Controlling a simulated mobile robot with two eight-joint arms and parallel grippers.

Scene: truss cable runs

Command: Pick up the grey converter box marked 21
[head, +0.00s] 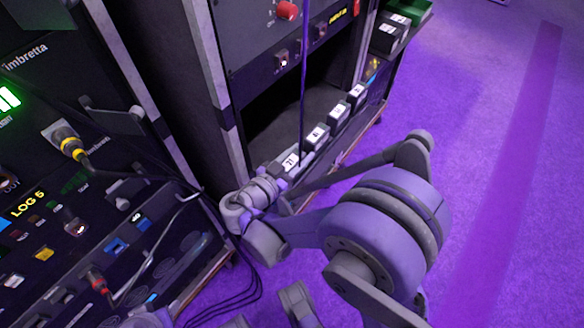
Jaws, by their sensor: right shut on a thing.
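The grey converter box marked 21 (291,161) is at the near end of a row of similar boxes along the front of the open rack. Its white label faces up. My right gripper (274,176) is at the near side of this box and shut on it. The fingertips are small and partly hidden by the wrist, so the exact grip is hard to see. I cannot tell whether the box is lifted off its ledge. My left gripper cannot be made out.
Other labelled boxes (316,137) continue along the ledge close beyond box 21. A rack with plugged cables (70,145) stands at left. A green tray (408,10) is at the far end. Purple floor (480,150) at right is clear.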

